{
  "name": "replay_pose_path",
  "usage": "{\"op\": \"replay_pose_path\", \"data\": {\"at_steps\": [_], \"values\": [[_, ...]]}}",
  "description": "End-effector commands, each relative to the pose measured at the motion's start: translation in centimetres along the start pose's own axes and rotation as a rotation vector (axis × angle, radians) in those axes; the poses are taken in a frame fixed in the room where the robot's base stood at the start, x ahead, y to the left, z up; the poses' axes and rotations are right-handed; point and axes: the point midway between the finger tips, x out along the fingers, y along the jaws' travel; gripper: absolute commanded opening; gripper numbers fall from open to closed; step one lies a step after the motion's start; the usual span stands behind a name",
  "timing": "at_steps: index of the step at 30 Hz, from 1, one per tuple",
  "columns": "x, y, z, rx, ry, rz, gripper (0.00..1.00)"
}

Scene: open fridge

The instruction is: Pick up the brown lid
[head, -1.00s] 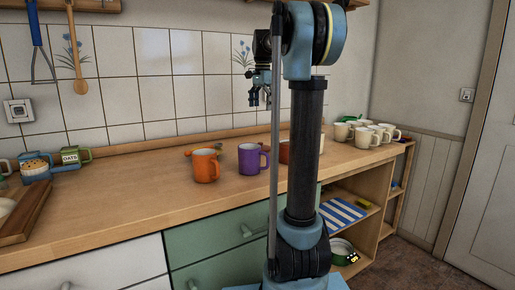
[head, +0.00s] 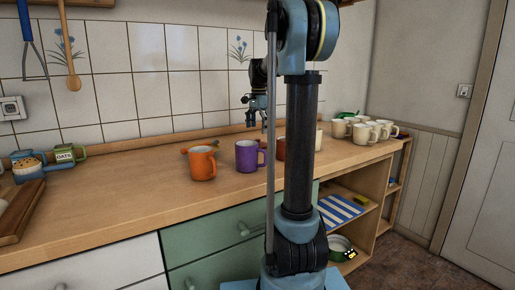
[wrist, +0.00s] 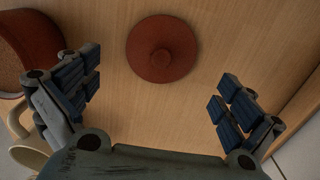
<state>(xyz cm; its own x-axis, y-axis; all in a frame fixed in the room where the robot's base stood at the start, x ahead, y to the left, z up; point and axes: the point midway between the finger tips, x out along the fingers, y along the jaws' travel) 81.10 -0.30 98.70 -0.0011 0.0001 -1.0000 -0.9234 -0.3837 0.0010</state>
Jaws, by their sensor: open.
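The brown lid (wrist: 162,50) is a round reddish-brown disc with a small knob in its middle. It lies flat on the wooden counter in the wrist view, at the top centre. My gripper (wrist: 160,98) is open and empty, its fingers spread to either side and below the lid in the picture. Nothing is between the fingers but bare counter. In the head view my gripper (head: 256,118) hangs pointing down above the counter, behind my arm's column. The lid cannot be made out in the head view.
A reddish-brown round vessel (wrist: 22,50) and a cream mug (wrist: 30,150) stand left of my gripper. An orange mug (head: 203,163) and a purple mug (head: 247,156) stand on the counter (head: 130,200). Several cream mugs (head: 362,133) stand at the right end.

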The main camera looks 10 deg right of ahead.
Motion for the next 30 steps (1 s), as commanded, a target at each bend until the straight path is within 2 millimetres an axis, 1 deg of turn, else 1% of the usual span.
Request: {"op": "replay_pose_path", "data": {"at_steps": [5, 9, 13, 17, 23, 24, 26, 27, 29, 30], "values": [[1.2, -0.1, 0.1, -0.001, 0.000, 0.000, 1.00], [3.2, -0.2, 0.4, -0.001, 0.000, 0.000, 1.00], [4.7, -0.2, 0.3, -0.001, 0.000, 0.000, 1.00], [5.3, -0.2, 0.3, 0.000, 0.000, 0.000, 1.00], [5.3, -0.2, 0.3, 0.000, 0.000, 0.000, 1.00], [5.3, -0.2, 0.3, 0.000, 0.000, 0.000, 0.95], [5.3, -0.2, 0.3, 0.000, 0.000, 0.000, 0.82], [5.3, -0.2, 0.3, 0.000, 0.000, 0.000, 0.73], [5.3, -0.2, 0.3, 0.000, 0.000, 0.000, 0.59], [5.3, -0.2, 0.3, 0.000, 0.000, 0.000, 0.50]]}}
